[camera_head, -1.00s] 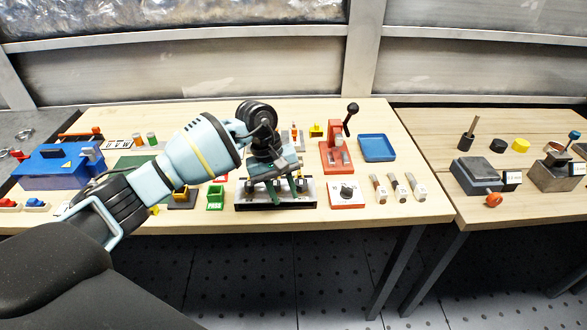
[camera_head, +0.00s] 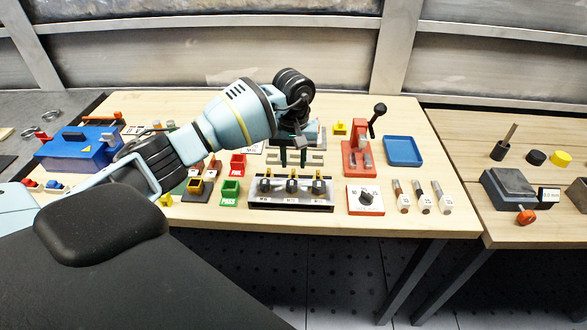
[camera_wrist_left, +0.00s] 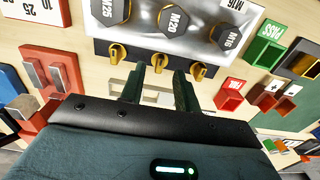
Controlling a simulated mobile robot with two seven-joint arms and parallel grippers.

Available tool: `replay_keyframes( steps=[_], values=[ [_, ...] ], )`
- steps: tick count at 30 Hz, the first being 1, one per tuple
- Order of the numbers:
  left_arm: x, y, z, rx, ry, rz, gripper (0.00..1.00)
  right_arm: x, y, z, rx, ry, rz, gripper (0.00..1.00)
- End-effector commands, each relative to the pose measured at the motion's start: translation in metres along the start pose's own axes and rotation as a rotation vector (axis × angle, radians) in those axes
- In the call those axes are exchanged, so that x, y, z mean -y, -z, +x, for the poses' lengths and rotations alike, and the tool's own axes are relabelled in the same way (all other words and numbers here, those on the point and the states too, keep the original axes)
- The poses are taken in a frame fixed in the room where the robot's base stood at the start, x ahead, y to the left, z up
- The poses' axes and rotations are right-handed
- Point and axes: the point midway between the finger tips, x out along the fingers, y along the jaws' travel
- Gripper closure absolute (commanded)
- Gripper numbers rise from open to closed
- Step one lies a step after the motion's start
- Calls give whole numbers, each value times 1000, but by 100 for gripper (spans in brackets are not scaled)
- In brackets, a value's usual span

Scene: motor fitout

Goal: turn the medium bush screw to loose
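A metal-topped block (camera_head: 279,204) with a dark back edge stands at the table's front. It carries three dark hex pieces, marked M25, M20 and M16 in the left wrist view. Each has a yellow screw knob behind it. The middle knob, at M20, shows in the left wrist view (camera_wrist_left: 160,58) and in the head view (camera_head: 292,175). My left gripper (camera_head: 293,163) is behind the block, fingers pointing down. In the left wrist view its two dark green fingers (camera_wrist_left: 158,77) are apart and empty, with the middle knob just beyond the gap. No contact shows. My right gripper is not in view.
A white dial plate (camera_head: 366,199) and a red press (camera_head: 359,155) stand right of the block. Green (camera_head: 230,193) and red (camera_head: 237,164) bins stand left. A blue tray (camera_head: 403,151) lies at the back right.

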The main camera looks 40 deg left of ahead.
Motion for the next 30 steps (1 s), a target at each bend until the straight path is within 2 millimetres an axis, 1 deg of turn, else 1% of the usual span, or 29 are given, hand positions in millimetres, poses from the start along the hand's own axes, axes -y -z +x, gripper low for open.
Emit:
replay_keyframes(
  steps=[3, 6, 9, 13, 19, 20, 24, 27, 30],
  values=[
    [0, 0, 17, 2, 0, -1, 68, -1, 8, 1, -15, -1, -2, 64],
    [0, 0, 28, 2, -1, 0, 68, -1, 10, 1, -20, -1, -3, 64],
    [0, 0, 35, 0, -1, -1, 68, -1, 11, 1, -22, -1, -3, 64],
    [0, 0, 38, 0, -1, -1, 68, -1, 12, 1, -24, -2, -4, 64],
    [0, 0, 39, 0, -1, -1, 68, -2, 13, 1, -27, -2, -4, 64],
    [0, 0, 39, 0, -1, -1, 71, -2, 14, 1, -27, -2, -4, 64],
    [0, 0, 38, 0, -1, -1, 89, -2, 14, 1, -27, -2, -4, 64],
    [0, 0, 38, 0, -1, -1, 100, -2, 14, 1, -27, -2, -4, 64],
    [0, 0, 38, 0, -1, -1, 100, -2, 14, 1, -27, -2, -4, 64]
  ],
)
